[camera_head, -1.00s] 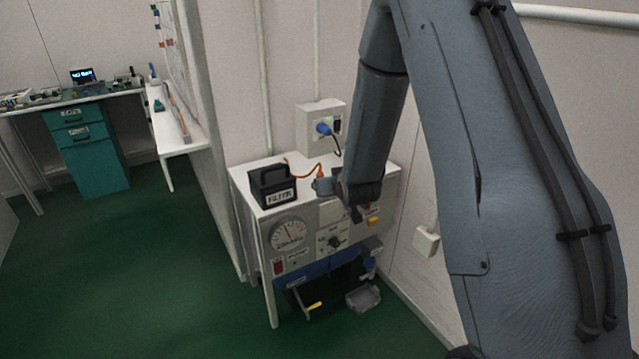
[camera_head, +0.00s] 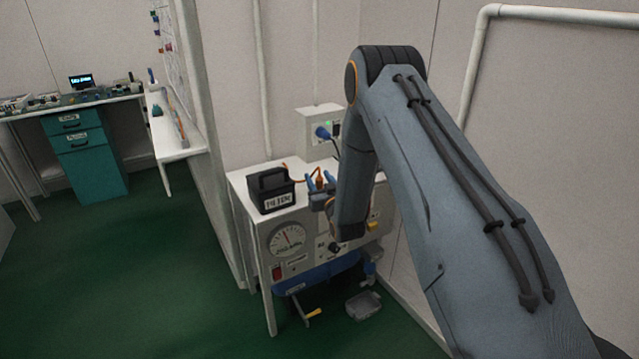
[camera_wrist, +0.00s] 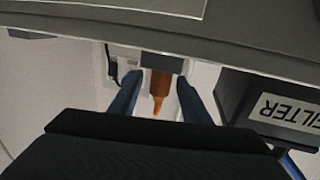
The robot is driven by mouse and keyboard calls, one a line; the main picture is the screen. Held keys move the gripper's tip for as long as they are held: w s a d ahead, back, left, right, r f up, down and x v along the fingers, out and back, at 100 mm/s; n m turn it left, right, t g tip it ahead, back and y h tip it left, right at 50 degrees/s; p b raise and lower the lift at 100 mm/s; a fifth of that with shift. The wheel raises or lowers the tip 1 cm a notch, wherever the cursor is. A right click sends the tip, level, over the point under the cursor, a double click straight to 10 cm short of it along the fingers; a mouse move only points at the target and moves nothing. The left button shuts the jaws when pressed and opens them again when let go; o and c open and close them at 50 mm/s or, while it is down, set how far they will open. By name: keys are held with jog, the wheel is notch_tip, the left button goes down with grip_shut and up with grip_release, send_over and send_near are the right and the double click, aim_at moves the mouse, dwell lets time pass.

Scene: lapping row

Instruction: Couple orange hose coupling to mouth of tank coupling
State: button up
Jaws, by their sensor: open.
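The orange hose coupling (camera_head: 319,179) stands at the back of the white bench, right of the black box. In the wrist view the orange coupling (camera_wrist: 158,84) shows between my two blue fingers, with its narrow end towards my palm and its other end at a dark grey block (camera_wrist: 163,63). My gripper (camera_head: 321,183) is open, also in the wrist view (camera_wrist: 159,92). A gap shows on both sides of the coupling, so the fingers appear not to touch it. I cannot make out the tank coupling or its mouth.
The black FILTER box (camera_head: 270,190) stands close left of my gripper. A wall socket with a blue plug (camera_head: 322,132) is behind. The bench front (camera_head: 290,240) carries a gauge and knobs. A grey tray (camera_head: 363,305) lies below. Green floor is free at left.

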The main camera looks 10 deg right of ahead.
jog(key=shift+w+a, duration=0.15)
jog(key=shift+w, duration=1.4)
jog(key=shift+c, duration=0.3)
grip_shut()
jog(key=shift+r, duration=0.15)
